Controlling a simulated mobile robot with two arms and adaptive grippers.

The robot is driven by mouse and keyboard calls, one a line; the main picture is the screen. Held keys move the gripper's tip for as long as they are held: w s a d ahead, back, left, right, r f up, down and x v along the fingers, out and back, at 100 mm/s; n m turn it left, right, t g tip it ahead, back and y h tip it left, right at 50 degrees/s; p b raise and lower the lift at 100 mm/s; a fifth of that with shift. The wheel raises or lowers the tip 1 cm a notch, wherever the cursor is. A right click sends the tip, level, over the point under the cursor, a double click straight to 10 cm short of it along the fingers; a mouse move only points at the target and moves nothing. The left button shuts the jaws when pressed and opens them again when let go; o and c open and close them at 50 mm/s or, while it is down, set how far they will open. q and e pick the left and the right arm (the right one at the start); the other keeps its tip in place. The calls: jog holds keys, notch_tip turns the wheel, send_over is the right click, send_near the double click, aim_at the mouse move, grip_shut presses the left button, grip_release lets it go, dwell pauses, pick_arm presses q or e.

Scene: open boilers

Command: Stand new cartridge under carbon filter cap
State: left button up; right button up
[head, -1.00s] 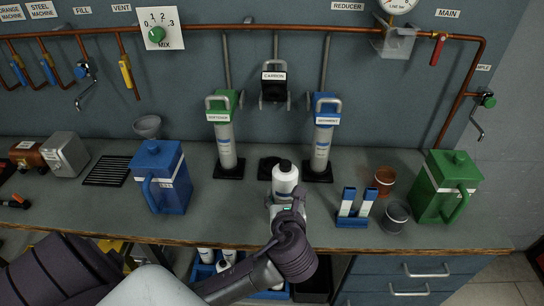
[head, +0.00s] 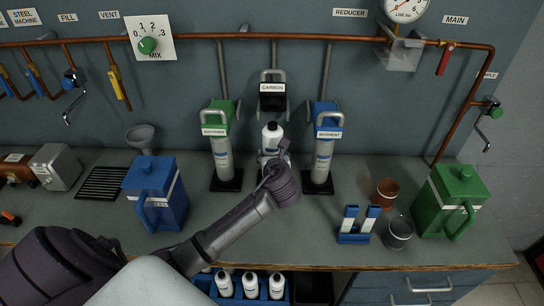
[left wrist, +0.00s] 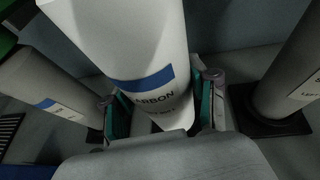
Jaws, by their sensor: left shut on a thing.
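The new white cartridge (head: 271,136) with a black top stands upright below the black carbon filter cap (head: 272,96) on the wall. In the left wrist view the cartridge (left wrist: 135,45) shows a blue band and the lettering "CARBON". My left gripper (left wrist: 160,115) is shut on its lower part, one finger on each side. In the head view my left wrist hides the cartridge's lower end and the black base pad under the cap, so I cannot tell whether it touches the pad. My right gripper is not in view.
The softener filter (head: 221,158) stands close on the left and the sediment filter (head: 322,160) close on the right. A blue jug (head: 155,195), a green jug (head: 450,200) and a blue test strip holder (head: 354,236) stand on the counter. Several spare cartridges (head: 250,285) sit below.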

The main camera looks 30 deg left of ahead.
pick_arm(q)
jog(key=shift+w+a+r, duration=0.15)
jog(key=shift+w+a, duration=0.35)
jog(key=shift+w, duration=0.2)
jog(key=shift+f+p, duration=0.3)
jog(key=shift+f, duration=1.5)
jog(key=shift+f, duration=0.1)
jog(key=o, duration=1.4)
jog(key=shift+o, duration=0.2)
jog(key=v, duration=1.2)
jog(key=shift+b, duration=0.45)
